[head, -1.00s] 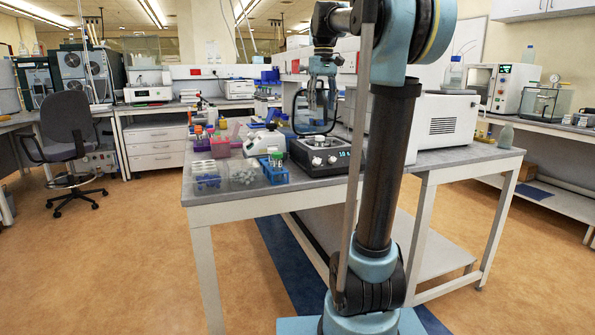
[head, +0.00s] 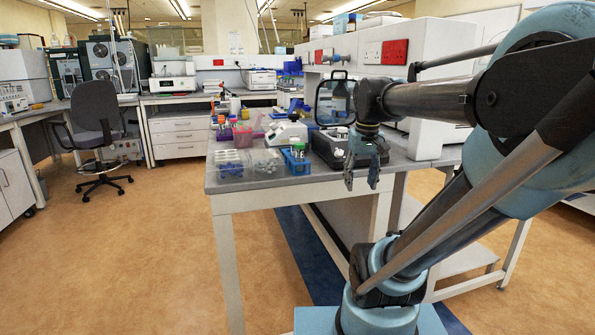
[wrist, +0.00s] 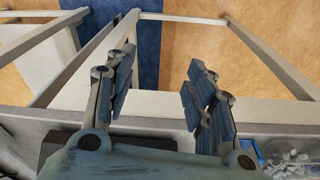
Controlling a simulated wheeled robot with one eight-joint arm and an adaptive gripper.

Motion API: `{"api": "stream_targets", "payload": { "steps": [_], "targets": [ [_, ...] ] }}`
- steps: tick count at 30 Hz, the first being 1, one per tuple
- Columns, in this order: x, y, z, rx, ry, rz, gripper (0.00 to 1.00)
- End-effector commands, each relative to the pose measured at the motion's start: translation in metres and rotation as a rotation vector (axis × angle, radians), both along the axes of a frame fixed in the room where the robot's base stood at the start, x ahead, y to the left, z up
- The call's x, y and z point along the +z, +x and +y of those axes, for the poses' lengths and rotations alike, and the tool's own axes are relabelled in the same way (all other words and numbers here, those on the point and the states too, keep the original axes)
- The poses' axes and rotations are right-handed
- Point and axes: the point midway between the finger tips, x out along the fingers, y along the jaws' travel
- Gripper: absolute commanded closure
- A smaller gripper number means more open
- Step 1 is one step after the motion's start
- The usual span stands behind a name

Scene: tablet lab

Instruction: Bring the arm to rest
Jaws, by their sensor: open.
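My gripper (head: 362,181) points downward in the head view, in front of the bench's near edge and the dark boxy device with a round top. Its fingers are apart and nothing is between them. In the wrist view my gripper (wrist: 160,90) also shows spread, empty fingers, over the bench edge and the floor. My arm reaches in from the right of the head view, with its upper link bent over.
An office chair (head: 97,125) stands at the left. The floor (head: 130,250) at the left is clear.

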Motion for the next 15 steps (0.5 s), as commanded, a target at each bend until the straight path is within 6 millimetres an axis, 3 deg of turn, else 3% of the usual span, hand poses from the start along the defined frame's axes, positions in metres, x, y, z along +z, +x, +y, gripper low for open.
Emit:
{"api": "stream_targets", "payload": {
  "steps": [9, 15],
  "targets": [
    [-0.098, -0.065, -0.004, -0.051, 0.006, -0.039, 0.51],
    [-0.143, -0.092, -0.004, -0.074, 0.01, -0.057, 0.51]
  ]
}}
